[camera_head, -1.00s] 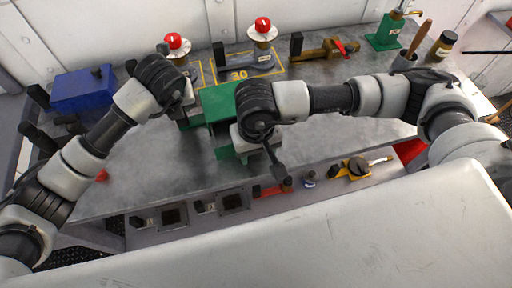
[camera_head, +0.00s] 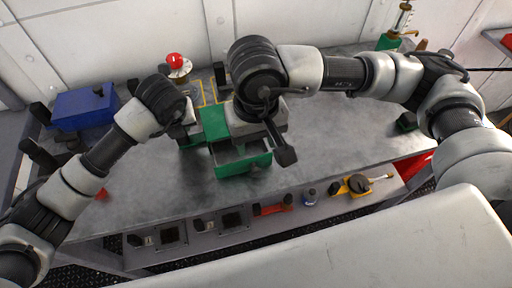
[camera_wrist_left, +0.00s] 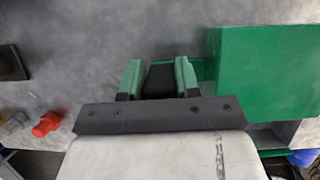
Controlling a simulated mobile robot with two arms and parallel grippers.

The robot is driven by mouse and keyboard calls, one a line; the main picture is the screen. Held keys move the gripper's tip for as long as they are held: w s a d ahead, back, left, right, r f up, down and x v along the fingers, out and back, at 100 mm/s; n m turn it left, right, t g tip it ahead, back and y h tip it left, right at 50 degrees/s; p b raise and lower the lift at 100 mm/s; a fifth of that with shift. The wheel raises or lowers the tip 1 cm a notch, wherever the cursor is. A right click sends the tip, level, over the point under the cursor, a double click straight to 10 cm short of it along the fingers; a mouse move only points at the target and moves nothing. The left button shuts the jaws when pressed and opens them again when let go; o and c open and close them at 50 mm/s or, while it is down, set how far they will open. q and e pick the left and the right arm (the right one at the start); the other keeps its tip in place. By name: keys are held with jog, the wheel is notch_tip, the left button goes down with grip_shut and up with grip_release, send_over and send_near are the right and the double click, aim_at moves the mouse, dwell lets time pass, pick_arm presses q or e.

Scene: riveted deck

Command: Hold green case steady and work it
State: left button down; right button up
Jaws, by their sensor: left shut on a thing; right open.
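The green case (camera_head: 213,119) stands on the metal bench with its drawer (camera_head: 242,164) pulled out at the front. The drawer's visible inside is grey and looks empty. The case also fills the upper right of the left wrist view (camera_wrist_left: 270,70). My left gripper (camera_head: 187,132) is at the case's left side, shut on a dark piece between green blocks in the left wrist view (camera_wrist_left: 160,80); I take it as the case's grip. My right gripper (camera_head: 272,135) is open, over the right side of the case and drawer. It hides part of the case.
A blue box (camera_head: 84,107) and a red-topped button (camera_head: 174,60) stand behind. A lower front shelf holds a yellow tool (camera_head: 357,184) and a red tool (camera_head: 272,208). The bench right of the case is mostly clear.

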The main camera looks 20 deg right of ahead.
dwell(0.3)
pick_arm(q)
jog(key=c, duration=0.7)
grip_release()
jog(key=shift+r, duration=0.1)
